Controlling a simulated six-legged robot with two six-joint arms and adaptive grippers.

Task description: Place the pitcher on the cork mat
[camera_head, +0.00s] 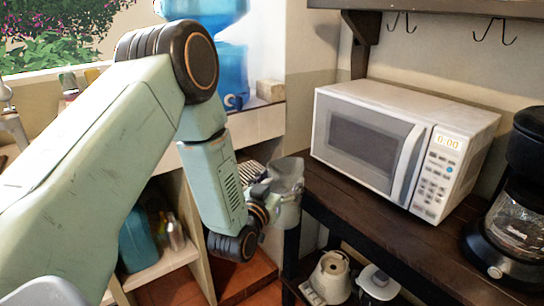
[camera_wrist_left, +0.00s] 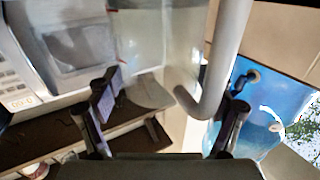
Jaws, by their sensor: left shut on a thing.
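A clear, see-through pitcher (camera_head: 289,178) is in my left gripper (camera_head: 268,203) in the head view, held in the air just left of the dark shelf's edge. In the left wrist view the pitcher's pale handle (camera_wrist_left: 226,62) hangs between the two fingers of my left gripper (camera_wrist_left: 172,112), which is shut on the pitcher. The exact contact is hard to make out through the clear body. I cannot make out the cork mat in either view. My right gripper is not in view.
A white microwave (camera_head: 370,140) stands on the dark shelf (camera_head: 405,238), with a black coffee maker (camera_head: 515,200) to its right. Appliances sit below, including a kettle-like one (camera_head: 328,275). A blue water bottle (camera_head: 232,75) stands behind my arm. The shelf's front strip is bare.

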